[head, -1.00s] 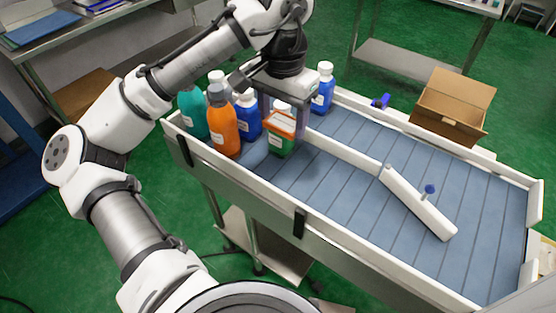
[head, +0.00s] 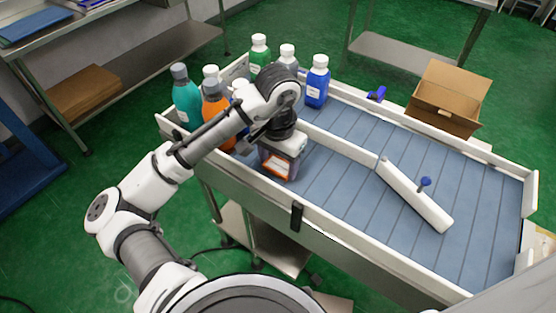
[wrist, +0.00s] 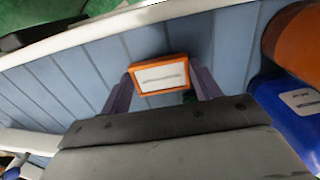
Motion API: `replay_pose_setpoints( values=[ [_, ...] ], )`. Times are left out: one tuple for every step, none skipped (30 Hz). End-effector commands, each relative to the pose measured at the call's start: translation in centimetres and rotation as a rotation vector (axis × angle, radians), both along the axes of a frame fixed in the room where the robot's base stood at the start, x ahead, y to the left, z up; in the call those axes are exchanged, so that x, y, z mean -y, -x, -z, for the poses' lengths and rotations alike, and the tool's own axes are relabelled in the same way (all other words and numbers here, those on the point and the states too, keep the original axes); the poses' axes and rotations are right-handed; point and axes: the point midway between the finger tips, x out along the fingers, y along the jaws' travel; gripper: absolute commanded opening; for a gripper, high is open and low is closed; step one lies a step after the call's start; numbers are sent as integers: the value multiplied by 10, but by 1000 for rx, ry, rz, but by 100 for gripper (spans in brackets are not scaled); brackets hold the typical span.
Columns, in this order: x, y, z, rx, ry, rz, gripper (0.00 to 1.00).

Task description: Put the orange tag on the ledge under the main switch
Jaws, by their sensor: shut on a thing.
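The orange tag (head: 277,166), an orange frame around a white panel, is between the fingers of my gripper (head: 283,160). My gripper is shut on it above the blue slatted conveyor, close to the front rail. In the wrist view the tag (wrist: 159,76) faces the camera, with a dark purple finger on each side; a bit of green shows below its right side. My gripper (wrist: 163,88) hides part of what lies behind it. I cannot make out the main switch or its ledge in either view.
Several bottles stand at the conveyor's left end: teal (head: 187,98), orange (head: 216,112), green (head: 259,50) and blue (head: 317,82). A white diagonal bar (head: 415,195) with a blue knob lies across the right half. An open cardboard box (head: 447,105) stands behind. The belt between gripper and bar is clear.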

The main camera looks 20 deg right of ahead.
Motion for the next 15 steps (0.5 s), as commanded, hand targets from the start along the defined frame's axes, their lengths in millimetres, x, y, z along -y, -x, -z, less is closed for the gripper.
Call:
replay_pose_setpoints(
  values=[
    [0,0,0,0,0,0,41],
    [0,0,0,0,0,0,41],
    [0,0,0,0,0,0,41],
    [0,0,0,0,0,0,41],
    [0,0,0,0,0,0,41],
    [0,0,1,0,0,0,41],
    [0,0,2,-1,1,0,41],
    [0,0,3,-1,1,0,41],
    [0,0,5,-1,0,0,41],
    [0,0,3,-1,0,0,67],
    [0,0,3,-1,0,0,71],
    [0,0,3,-1,0,0,76],
    [0,0,3,-1,0,0,80],
    [0,0,3,-1,0,0,84],
    [0,0,3,-1,0,0,84]
  ],
)
